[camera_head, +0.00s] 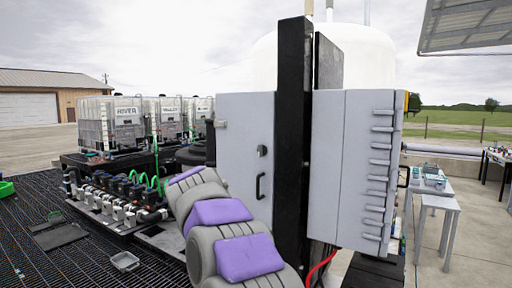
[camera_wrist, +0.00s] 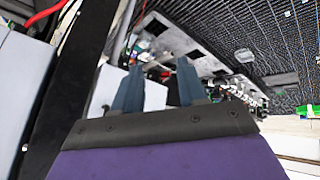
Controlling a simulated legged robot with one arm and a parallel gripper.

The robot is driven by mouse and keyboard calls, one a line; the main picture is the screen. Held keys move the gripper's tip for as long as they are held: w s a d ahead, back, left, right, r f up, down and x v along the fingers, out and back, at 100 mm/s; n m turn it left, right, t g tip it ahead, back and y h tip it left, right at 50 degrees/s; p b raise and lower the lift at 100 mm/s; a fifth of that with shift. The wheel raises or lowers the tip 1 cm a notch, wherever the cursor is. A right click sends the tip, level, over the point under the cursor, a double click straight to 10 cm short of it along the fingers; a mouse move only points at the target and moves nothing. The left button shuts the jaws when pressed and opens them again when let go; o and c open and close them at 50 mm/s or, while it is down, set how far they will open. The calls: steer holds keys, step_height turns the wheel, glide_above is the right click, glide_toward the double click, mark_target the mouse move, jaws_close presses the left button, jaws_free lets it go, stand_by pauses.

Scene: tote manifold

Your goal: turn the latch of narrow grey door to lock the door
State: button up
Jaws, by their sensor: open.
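The narrow grey door (camera_head: 237,130) stands left of a tall black post in the head view. A small dark latch (camera_head: 262,151) sits on its face, above a black pull handle (camera_head: 261,186). My purple and grey arm reaches up in front of the door's lower left part. My gripper (camera_wrist: 159,66) shows in the wrist view with its two blue-grey fingers apart and nothing visible between them. In the head view my gripper cannot be made out. The latch is not clearly seen in the wrist view, so its distance from the fingers cannot be told.
The black post (camera_head: 293,130) stands close to the door's right edge. A wider grey cabinet (camera_head: 340,165) with several hinge-like bars is right of it. A valve manifold (camera_head: 118,195) and white caged totes (camera_head: 112,122) are at left. Dark grating (camera_head: 60,265) covers the left floor.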

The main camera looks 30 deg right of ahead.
steer(key=w+d+r+m+t+h+p, duration=0.2)
steer(key=w+d+r+h+p, duration=0.1)
steer(key=w+r, duration=0.35)
steer(key=w+d+r+m+t+h+p, duration=0.1)
steer(key=w+d+r+m+h+p, duration=0.15)
steer(key=w+d+r, duration=0.4)
steer(key=m+h+p, duration=0.4)
steer(key=m+h, duration=0.2)
glide_toward(259, 151)
steer(key=shift+p+x, duration=4.3)
steer(key=shift+p, duration=1.45)
steer(key=shift+w+r, duration=0.1)
steer(key=shift+a+n+t, duration=0.1)
steer(key=shift+n+t, duration=0.15)
steer(key=shift+t, duration=0.15)
jaws_close()
